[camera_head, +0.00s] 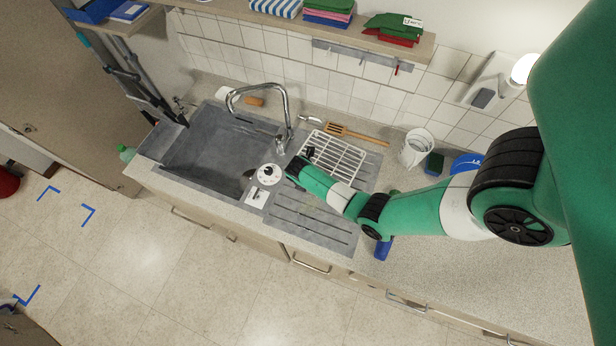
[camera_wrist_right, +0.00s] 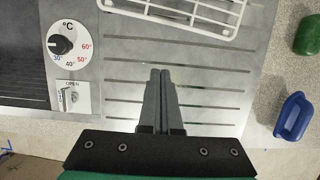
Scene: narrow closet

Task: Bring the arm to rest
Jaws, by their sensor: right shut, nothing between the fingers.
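My right arm comes in from the right in the head view and reaches across the counter to the sink's drainboard (camera_head: 312,222). My right gripper (camera_wrist_right: 160,75) is shut and empty in the wrist view, its fingertips together over the grooved drainboard (camera_wrist_right: 205,100). It appears apart from the temperature dial (camera_wrist_right: 61,45) on its left. In the head view the dial (camera_head: 268,174) is just left of the arm's end, and my fingers cannot be made out clearly there. My left gripper is not in view.
A white wire rack (camera_head: 335,157) is behind the arm's end. The sink basin (camera_head: 205,160) with its faucet (camera_head: 285,105) is left. A blue-handled item (camera_wrist_right: 293,117) and a green item (camera_wrist_right: 308,36) lie right. A white cup (camera_head: 415,148) stands near the wall; a shelf is above.

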